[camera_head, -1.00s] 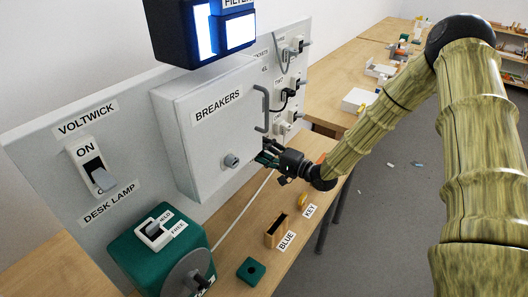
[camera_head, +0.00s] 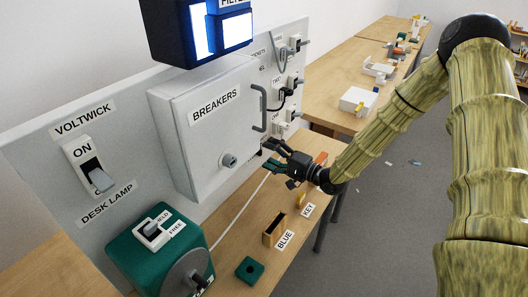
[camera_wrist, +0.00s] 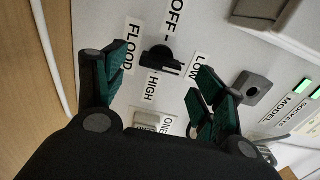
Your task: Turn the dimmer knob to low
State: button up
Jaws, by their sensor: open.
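The black dimmer knob (camera_wrist: 158,55) shows in the wrist view on the white panel, with labels OFF, LOW (camera_wrist: 197,66) and HIGH (camera_wrist: 150,88) around it and FLOOD beside it. Its bar-like grip slants toward the right; I cannot tell for certain which mark it points at. My gripper (camera_wrist: 150,82) is open, with one green-padded finger left of the knob and the other to its lower right, seemingly apart from it. In the head view, my gripper (camera_head: 272,157) is below the breaker box's right edge, and the knob cannot be made out there.
The grey breaker box (camera_head: 210,130) with its handle juts out left of my gripper. A square socket-like part (camera_wrist: 251,88) is right of the knob. A white cable (camera_head: 238,210) runs over the wooden bench. A blue-labelled wooden box (camera_head: 275,230) stands below.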

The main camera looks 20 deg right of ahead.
jog(key=v, duration=0.8)
jog(key=shift+s+d, duration=0.2)
jog(key=shift+r, duration=0.1)
